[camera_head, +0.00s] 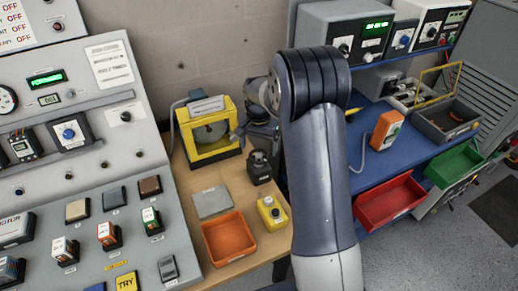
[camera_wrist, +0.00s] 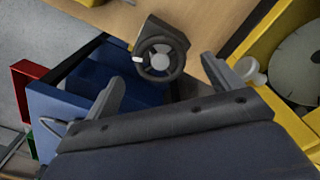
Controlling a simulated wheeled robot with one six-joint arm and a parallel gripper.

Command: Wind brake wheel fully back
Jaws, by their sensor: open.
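The brake wheel (camera_wrist: 160,58) is a small black spoked handwheel with a grey hub and a white mark on its left rim in the wrist view. It sits on a dark block (camera_head: 259,168) on the wooden bench, right of the yellow machine, in the head view. My gripper (camera_wrist: 163,73) is open, its two fingers apart on either side of the wheel as the wrist view sees it. I see no contact with the wheel. In the head view my gripper (camera_head: 260,132) is partly hidden by my arm, above and behind the block.
The yellow-framed machine (camera_head: 207,150) with a grey disc stands close left of the block. A grey plate (camera_head: 212,203), an orange tray (camera_head: 229,238) and a yellow button box (camera_head: 272,212) lie in front. The control panel (camera_head: 85,160) is left. A red bin (camera_head: 388,203) is right.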

